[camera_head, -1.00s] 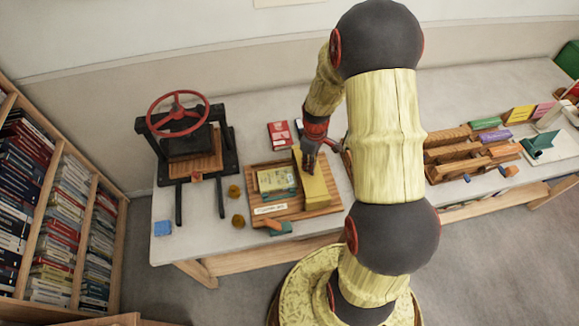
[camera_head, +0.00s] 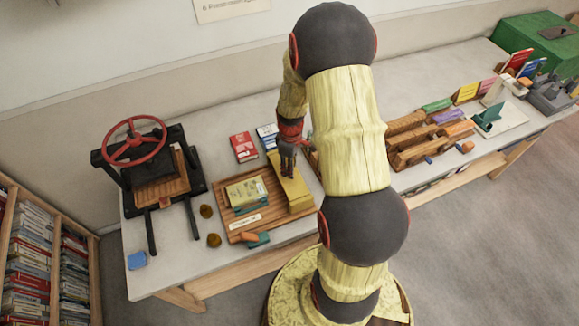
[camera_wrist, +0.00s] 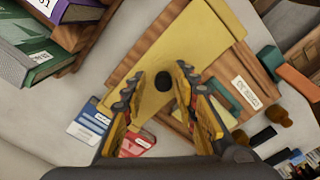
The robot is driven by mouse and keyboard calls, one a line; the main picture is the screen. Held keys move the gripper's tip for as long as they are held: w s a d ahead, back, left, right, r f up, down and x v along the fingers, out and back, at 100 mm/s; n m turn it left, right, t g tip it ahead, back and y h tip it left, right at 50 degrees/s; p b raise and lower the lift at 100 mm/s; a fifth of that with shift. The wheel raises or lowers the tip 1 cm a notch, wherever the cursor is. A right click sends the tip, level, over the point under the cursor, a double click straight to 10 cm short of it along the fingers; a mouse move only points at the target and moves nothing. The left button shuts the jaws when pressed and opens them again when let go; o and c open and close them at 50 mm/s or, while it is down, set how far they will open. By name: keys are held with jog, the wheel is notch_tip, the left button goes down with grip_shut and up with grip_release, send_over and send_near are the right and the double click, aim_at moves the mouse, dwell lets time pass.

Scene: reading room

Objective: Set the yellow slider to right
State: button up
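A long yellow block (camera_head: 296,190), the only yellow piece that could be the slider, lies along the right side of a wooden tray (camera_head: 233,186). In the wrist view the yellow block (camera_wrist: 200,40) runs diagonally and has a round dark spot; I cannot tell if that is a knob or a hole. My gripper (camera_head: 288,160) points down over the block's far part. In the wrist view my gripper's fingers (camera_wrist: 158,80) are spread on either side of the dark spot, with nothing visibly held. Whether they touch the block is unclear.
Books (camera_head: 248,195) lie on the tray left of the yellow block. A red book (camera_head: 244,147) and a blue-and-white one (camera_head: 267,136) lie behind it. A press with a red wheel (camera_head: 134,142) stands left. A wooden rack (camera_head: 425,140) stands right, beyond my arm.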

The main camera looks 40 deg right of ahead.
jog(key=shift+o, duration=0.6)
jog(key=shift+w, duration=0.1)
jog(key=shift+r, duration=0.55)
notch_tip(320, 180, up, 11)
